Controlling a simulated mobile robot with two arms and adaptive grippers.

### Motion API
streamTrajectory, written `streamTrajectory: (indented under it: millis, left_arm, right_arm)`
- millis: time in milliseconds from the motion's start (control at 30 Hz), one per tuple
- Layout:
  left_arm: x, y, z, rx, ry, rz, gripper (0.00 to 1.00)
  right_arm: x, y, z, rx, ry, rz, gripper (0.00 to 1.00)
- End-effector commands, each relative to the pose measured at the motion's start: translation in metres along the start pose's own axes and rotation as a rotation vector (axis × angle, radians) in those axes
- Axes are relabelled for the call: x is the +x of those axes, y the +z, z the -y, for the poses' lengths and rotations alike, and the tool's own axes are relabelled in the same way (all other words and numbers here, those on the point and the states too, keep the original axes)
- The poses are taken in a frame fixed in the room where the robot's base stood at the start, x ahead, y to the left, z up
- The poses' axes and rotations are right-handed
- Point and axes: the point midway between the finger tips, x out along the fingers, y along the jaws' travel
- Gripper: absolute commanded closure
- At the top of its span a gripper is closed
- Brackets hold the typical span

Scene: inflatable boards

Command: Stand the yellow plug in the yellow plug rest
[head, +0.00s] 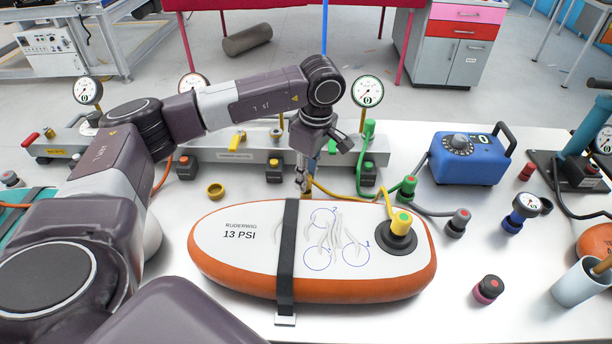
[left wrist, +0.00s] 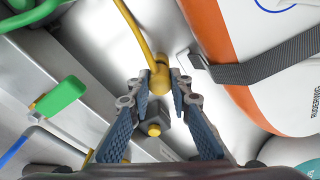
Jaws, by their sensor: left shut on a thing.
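My left gripper (head: 303,186) is low behind the orange-rimmed board. In the left wrist view its fingertips (left wrist: 160,84) are closed around a yellow elbow-shaped plug (left wrist: 160,75) with a yellow hose (left wrist: 133,25). In the head view the hose (head: 345,197) runs right toward a yellow-topped fitting (head: 401,222) on the board; the held plug is mostly hidden. A dark block with a yellow top (head: 275,170), possibly the yellow plug rest, stands left of the gripper by the manifold. A similar block (left wrist: 153,130) shows between the fingers, apart from the plug. My right gripper is not in view.
The board (head: 215,262) with a black strap (head: 288,250) lies in front. The grey manifold (head: 235,155) with gauges is behind. A small yellow ring (head: 216,191) sits left, a green-topped fitting (head: 408,186) and blue pump box (head: 465,160) right.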

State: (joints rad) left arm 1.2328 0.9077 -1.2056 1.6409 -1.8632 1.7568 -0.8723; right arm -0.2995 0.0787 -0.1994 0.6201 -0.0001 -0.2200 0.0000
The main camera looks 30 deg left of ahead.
Motion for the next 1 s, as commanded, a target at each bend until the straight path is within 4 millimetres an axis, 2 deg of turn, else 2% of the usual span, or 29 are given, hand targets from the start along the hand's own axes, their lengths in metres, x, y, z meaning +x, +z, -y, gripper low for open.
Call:
streamTrajectory:
  millis: [367,400,600,867,1000]
  left_arm:
    - [0.011,0.001,0.000,0.000,0.000,0.000,1.00]
    - [0.010,0.001,0.000,0.000,0.000,0.000,0.80]
    - [0.009,0.001,0.000,0.000,0.000,0.000,0.61]
    - [0.009,0.001,0.000,0.000,0.000,0.000,0.61]
    - [-0.003,0.001,-0.001,0.000,0.003,0.000,0.61]
  right_arm:
    - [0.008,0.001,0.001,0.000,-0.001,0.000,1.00]
    - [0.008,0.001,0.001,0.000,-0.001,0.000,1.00]
    - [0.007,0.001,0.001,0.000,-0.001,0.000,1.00]
    - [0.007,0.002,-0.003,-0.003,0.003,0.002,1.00]
    - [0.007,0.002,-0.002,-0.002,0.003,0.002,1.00]
